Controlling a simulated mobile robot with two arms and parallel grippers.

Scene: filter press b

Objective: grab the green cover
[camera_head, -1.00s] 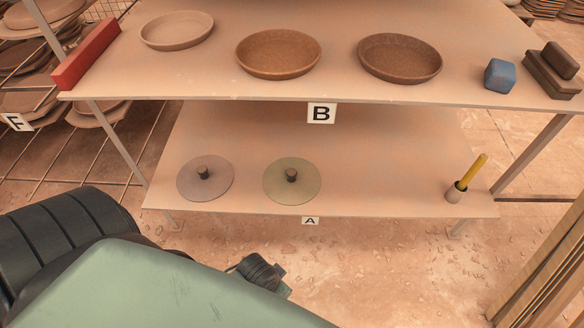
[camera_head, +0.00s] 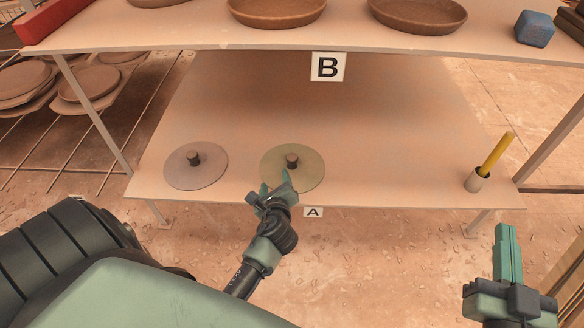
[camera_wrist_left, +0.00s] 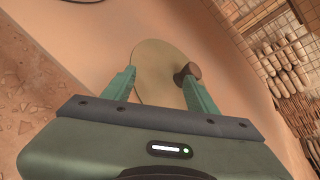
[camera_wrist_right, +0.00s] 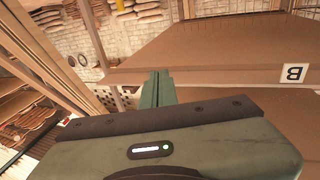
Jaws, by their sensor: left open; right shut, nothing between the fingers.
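The green cover (camera_head: 308,178) is a flat round translucent disc with a dark knob (camera_head: 292,160) in its middle. It lies on the lower shelf in the head view. My left gripper (camera_head: 274,187) is open over the cover's front left edge and hides part of it. In the left wrist view the cover (camera_wrist_left: 155,72) shows between and beyond the fingers, with its knob (camera_wrist_left: 187,73) by the right finger. The knob is not gripped. My right gripper (camera_head: 508,258) is shut and empty, off to the right in front of the shelf.
A greyish-pink cover (camera_head: 190,176) with a knob lies left of the green one. A small cup (camera_head: 477,181) with a yellow stick stands at the lower shelf's right. The upper shelf (camera_head: 200,38), labelled B, overhangs behind and holds brown dishes and a blue block (camera_head: 534,29).

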